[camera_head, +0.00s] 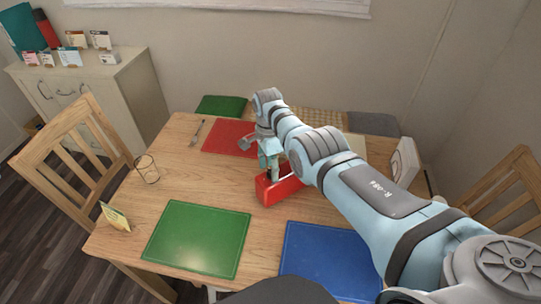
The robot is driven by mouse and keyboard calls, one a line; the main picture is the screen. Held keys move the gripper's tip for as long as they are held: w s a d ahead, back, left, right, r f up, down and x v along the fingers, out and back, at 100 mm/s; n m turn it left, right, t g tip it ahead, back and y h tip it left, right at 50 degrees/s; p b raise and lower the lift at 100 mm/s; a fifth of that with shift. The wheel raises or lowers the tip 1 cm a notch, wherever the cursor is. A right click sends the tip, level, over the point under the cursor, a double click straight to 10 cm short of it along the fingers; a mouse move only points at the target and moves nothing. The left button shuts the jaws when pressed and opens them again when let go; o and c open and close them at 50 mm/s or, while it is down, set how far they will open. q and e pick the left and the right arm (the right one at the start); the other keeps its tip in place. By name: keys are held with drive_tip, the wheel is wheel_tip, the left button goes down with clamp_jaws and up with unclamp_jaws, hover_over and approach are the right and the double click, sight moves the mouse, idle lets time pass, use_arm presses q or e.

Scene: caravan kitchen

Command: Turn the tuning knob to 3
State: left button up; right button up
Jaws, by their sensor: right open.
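A red box-shaped object (266,194), perhaps the radio, stands on the wooden table just behind the gap between the green and blue mats. My right arm reaches in from the right. Its gripper (269,165) is open and points down at the top of the red object, with its fingers at or just above it. I cannot tell whether they touch it. The arm and gripper cover part of the red object. No tuning knob or scale can be made out. My left gripper is not in view.
A green mat (197,238), a blue mat (328,262) and a red mat (226,137) lie on the table (128,193). A glass (147,170) and a yellow card (115,217) stand at left. A white object (405,160) stands at right, near the arm.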

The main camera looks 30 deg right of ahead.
wheel_tip(320, 180, up, 11)
drive_tip(key=shift+w, duration=0.3)
